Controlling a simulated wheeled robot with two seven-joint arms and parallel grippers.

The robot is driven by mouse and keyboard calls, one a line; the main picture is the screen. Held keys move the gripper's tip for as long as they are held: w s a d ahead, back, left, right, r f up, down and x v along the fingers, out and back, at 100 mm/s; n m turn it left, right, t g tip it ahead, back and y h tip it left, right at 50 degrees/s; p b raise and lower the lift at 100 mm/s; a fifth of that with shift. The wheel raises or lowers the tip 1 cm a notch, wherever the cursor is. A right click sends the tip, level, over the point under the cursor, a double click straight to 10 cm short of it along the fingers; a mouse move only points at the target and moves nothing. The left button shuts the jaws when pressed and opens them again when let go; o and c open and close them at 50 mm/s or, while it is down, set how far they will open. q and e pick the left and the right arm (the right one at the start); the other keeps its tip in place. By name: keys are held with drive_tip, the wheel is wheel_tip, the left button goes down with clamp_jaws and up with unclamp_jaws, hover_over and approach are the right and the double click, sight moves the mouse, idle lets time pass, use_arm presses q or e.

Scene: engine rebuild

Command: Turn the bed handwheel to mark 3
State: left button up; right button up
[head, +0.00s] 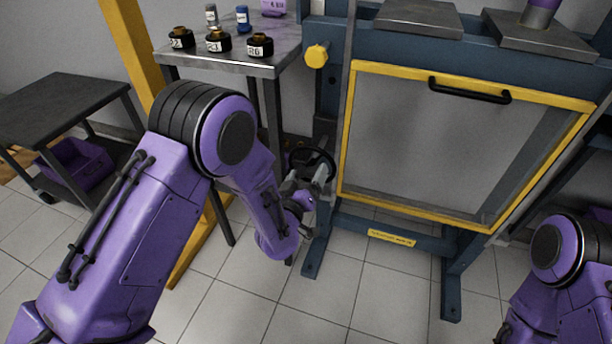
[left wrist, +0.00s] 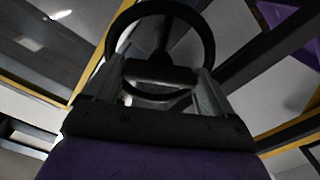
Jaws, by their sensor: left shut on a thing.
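The bed handwheel (head: 328,160) is a black ring on the blue press frame's left post, low beside the yellow-framed guard. In the left wrist view the handwheel (left wrist: 207,38) fills the top middle, with its hub behind. My left gripper (head: 318,176) is at the wheel's lower rim. In the left wrist view its two grey fingers (left wrist: 160,92) are shut on the rim or a grip on it; I cannot tell which. No mark numbers can be read on the wheel. My right gripper is not in view; only part of my right arm shows at the lower right.
The press guard (head: 352,120) with a black handle stands right of the wheel. A metal table (head: 285,62) holding several labelled black parts is behind my left arm. A yellow post (head: 134,50) stands left of it. A dark bench (head: 50,100) with a purple bin (head: 82,170) is at far left.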

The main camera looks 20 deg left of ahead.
use_arm(q)
drive_tip(key=shift+f, duration=0.1)
drive_tip(key=o, duration=0.8)
drive_tip(key=shift+o, duration=0.2)
drive_tip(key=s, duration=1)
drive_tip(key=shift+s+a, duration=0.2)
drive_tip(key=shift+s, duration=0.15)
